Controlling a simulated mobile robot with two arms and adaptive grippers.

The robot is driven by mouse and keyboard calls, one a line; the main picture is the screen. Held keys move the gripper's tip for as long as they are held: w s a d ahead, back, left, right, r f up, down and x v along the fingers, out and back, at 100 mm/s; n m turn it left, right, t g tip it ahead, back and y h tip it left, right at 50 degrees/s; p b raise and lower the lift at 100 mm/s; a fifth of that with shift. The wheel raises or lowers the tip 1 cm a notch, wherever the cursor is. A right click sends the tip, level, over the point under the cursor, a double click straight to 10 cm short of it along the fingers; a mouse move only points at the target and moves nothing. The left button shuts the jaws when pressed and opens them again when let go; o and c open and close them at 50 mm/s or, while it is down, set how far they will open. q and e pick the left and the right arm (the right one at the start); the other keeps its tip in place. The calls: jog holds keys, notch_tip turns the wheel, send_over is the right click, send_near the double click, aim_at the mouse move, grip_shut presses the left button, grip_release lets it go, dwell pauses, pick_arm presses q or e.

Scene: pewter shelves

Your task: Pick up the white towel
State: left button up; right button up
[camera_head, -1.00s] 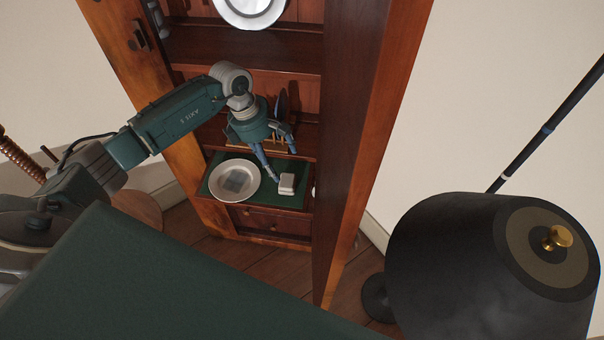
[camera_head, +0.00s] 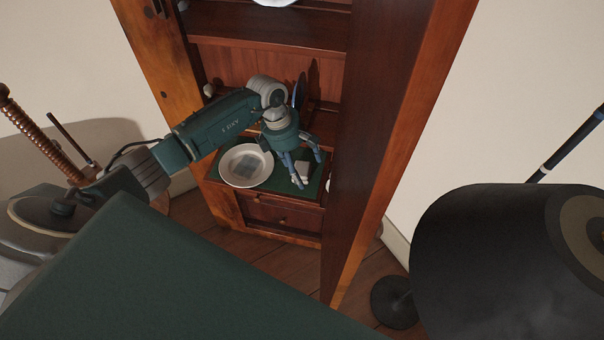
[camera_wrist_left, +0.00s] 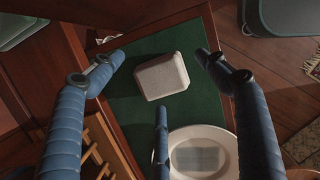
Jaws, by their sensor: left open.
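The white towel (camera_wrist_left: 161,76) looks like a small, thick folded block. It lies on a green mat (camera_wrist_left: 127,110) on a low shelf of the wooden cabinet, and also shows partly behind a finger in the head view (camera_head: 304,166). My left gripper (camera_wrist_left: 160,58) is open and empty, pointing down at the towel. In the left wrist view its two blue outer fingers stand on either side of the towel, with a third finger below it. Whether any finger touches it I cannot tell. My right gripper is out of view.
A white plate (camera_head: 227,165) with a grey square in it sits on the mat beside the towel. A wooden rack (camera_wrist_left: 96,150) stands close to the fingers. The tall cabinet side panel (camera_head: 375,150) rises to the right. A dark lampshade (camera_head: 490,265) stands further right.

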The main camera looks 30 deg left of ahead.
pick_arm(q)
jog(key=shift+r, duration=0.1)
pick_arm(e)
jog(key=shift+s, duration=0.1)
pick_arm(q)
jog(key=c, duration=1.3)
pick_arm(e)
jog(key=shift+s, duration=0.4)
pick_arm(q)
jog(key=shift+o, duration=0.2)
jog(key=shift+r, duration=0.15)
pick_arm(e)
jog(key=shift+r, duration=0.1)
